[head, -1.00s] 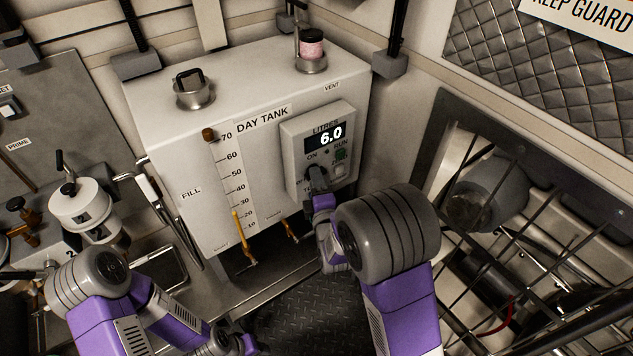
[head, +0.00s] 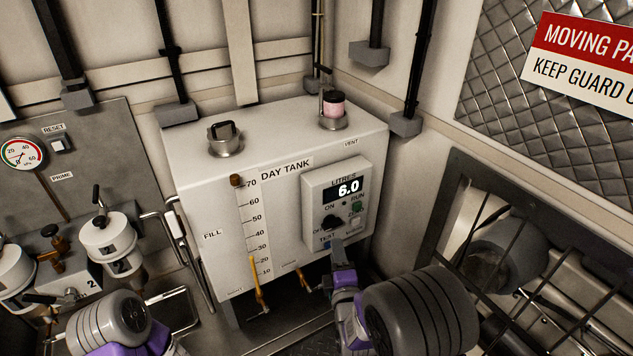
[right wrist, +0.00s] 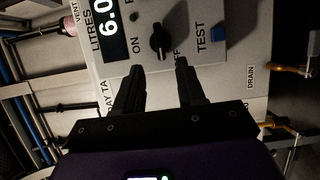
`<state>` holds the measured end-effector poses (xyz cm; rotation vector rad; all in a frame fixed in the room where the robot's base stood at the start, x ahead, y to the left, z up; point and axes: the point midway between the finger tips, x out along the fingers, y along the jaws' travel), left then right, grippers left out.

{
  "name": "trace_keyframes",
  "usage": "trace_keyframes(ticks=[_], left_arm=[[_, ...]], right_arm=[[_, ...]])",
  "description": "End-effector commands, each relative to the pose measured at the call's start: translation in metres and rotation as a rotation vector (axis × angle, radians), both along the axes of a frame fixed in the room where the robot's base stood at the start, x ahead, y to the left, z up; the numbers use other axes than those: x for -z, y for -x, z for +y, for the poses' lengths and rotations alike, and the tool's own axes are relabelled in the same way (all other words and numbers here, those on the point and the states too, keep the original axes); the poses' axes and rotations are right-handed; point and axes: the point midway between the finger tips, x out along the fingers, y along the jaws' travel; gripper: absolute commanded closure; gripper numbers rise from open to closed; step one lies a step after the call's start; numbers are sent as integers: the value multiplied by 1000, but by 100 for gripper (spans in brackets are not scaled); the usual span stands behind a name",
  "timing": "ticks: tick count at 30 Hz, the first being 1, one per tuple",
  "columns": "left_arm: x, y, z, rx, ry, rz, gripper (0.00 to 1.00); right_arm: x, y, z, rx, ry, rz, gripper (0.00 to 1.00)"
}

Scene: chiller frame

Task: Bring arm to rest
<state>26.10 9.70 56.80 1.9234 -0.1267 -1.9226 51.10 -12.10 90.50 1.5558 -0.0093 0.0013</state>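My right arm (head: 420,312) comes up from the bottom right in the head view. My right gripper (head: 338,246) is just below the meter box (head: 310,195) on the day tank (head: 225,255). In the right wrist view the right gripper (right wrist: 160,64) is open and empty, its two fingers apart. The black selector knob (right wrist: 160,42) lies beyond the fingertips, with a gap between; it also shows in the head view (head: 332,222). My left arm (head: 108,322) shows at the bottom left; its gripper is out of view.
The meter display (head: 348,188) reads 6.0. A barred guard (head: 500,250) stands at the right. Filter canisters (head: 110,240) and a gauge (head: 22,153) are at the left. Yellow-handled valves (head: 258,282) hang at the tank's lower front.

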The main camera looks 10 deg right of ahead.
Motion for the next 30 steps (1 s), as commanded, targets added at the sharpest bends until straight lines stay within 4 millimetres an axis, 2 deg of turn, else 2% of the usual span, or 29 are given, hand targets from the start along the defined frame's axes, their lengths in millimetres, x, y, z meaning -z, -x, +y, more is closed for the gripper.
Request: trace_keyframes(ticks=[2,5,8,10,12,14,15,18,21,24,27,30], left_arm=[[-1,0,0,0,0,0,54],[-5,0,0,0,0,0,54],[-14,0,0,0,0,0,54],[-22,0,0,0,0,0,54],[-30,0,0,0,0,0,54],[-37,0,0,0,0,0,54],[-41,0,0,0,0,0,54],[-52,0,0,0,0,0,54],[-60,0,0,0,0,0,54],[-67,0,0,0,0,0,54],[-70,0,0,0,0,0,54],[-71,0,0,0,0,0,54]], right_arm=[[2,0,-1,1,-7,9,61],[20,1,-5,6,-70,78,61],[63,8,-13,34,-230,239,61],[104,21,-20,84,-398,396,61],[145,42,-24,165,-588,562,61],[178,66,-25,254,-754,698,61],[197,83,-24,326,-863,785,61],[234,132,-18,534,-1131,982,61],[255,179,-5,758,-1356,1141,61],[263,214,8,957,-1520,1249,61],[265,237,18,1100,-1616,1315,61],[265,248,24,1175,-1662,1345,61]])
